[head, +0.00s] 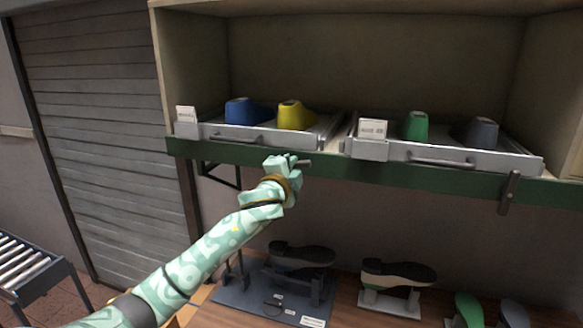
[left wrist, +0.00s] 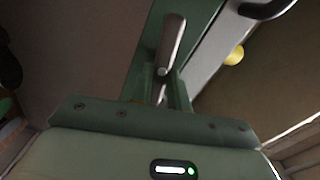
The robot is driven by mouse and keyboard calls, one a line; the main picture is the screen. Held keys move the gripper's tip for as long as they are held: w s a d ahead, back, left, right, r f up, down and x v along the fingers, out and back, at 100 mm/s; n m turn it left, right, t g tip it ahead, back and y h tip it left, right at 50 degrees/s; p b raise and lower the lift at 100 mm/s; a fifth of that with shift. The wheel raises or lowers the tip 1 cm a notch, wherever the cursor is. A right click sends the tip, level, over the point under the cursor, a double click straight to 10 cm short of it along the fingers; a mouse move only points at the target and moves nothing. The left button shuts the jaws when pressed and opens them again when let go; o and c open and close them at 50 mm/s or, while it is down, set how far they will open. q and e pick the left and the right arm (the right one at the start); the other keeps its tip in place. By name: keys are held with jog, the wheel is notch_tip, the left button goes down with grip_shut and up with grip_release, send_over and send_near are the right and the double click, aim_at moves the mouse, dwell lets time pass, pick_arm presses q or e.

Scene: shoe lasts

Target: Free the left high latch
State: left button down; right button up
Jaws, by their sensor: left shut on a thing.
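The left high latch (head: 305,162) is a small grey metal lever on the green front beam under the left tray; only its end shows beside my left gripper (head: 284,162). In the left wrist view the latch (left wrist: 173,42) is a grey bar running up from between the fingers of my gripper (left wrist: 163,80), which is shut on its lower end. In the head view the latch's visible end points right, roughly along the beam. My gripper hides the rest of it. My right gripper is in neither view.
The left tray (head: 262,140) holds a blue last (head: 246,111) and a yellow last (head: 295,115). The right tray (head: 465,158) holds a green and a grey last. Another latch (head: 508,192) hangs at the right. Shoe stands occupy the bench below.

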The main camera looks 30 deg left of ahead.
pick_arm(q)
jog(key=shift+f+m, duration=0.1)
jog(key=shift+m, duration=1)
jog(key=c, duration=1.3)
grip_release()
jog(key=shift+c, duration=0.2)
jog(key=b+v, duration=0.3)
jog(key=v, duration=1.3)
jog(key=shift+d, duration=0.2)
